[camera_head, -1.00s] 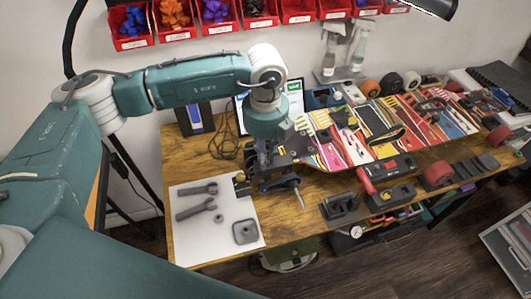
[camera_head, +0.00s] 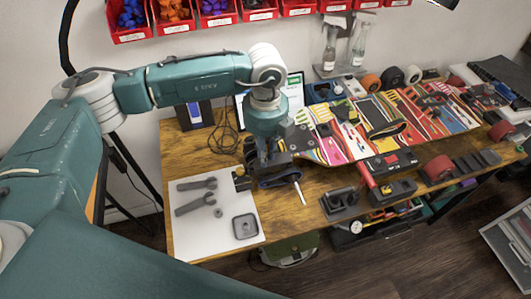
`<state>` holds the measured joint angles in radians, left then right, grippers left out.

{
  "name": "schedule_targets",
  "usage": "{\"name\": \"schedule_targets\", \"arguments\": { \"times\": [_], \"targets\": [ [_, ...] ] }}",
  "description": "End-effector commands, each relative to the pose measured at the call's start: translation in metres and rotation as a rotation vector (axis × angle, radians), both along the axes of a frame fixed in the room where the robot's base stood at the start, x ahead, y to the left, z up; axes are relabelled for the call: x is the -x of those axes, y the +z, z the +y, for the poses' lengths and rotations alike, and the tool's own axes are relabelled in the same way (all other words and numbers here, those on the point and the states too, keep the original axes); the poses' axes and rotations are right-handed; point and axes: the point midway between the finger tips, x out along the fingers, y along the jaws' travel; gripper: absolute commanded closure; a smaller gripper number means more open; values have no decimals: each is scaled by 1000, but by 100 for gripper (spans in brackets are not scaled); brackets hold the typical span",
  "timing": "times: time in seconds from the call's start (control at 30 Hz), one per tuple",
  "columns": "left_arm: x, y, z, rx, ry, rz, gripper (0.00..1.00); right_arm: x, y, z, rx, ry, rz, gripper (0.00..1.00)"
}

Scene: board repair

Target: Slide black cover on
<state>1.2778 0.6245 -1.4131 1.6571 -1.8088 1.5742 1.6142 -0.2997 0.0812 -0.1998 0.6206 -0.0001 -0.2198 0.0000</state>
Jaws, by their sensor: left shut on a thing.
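The skateboard (camera_head: 350,136) lies deck-patterned side in view on the wooden table, its near-left end under my left arm. At that end is a dark truck assembly with a pale axle (camera_head: 300,191) sticking out toward the front. A black rounded piece, seemingly the black cover (camera_head: 279,181), is beside the axle. My left gripper (camera_head: 262,165) points down at this end, shut on a dark part that looks like the cover. The fingers blend with the dark parts, so the exact grip and how far the cover is seated cannot be told. My right gripper is out of view.
A white sheet (camera_head: 190,235) holds grey tools (camera_head: 197,184) and a square grey tray (camera_head: 245,226). Black holders (camera_head: 340,203) and a red-handled tool (camera_head: 367,175) stand in front of the board. A laptop is behind my wrist. Red bins (camera_head: 175,28) hang above.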

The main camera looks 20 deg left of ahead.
Motion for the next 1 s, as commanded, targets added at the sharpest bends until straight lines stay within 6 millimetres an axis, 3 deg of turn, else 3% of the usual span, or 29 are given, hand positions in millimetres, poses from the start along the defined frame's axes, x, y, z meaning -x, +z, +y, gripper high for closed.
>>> {"name": "schedule_targets", "arguments": {
  "times": [1.0],
  "targets": [
    [0, 0, 0, 0, 6, 0, 100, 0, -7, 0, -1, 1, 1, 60]
  ]
}}
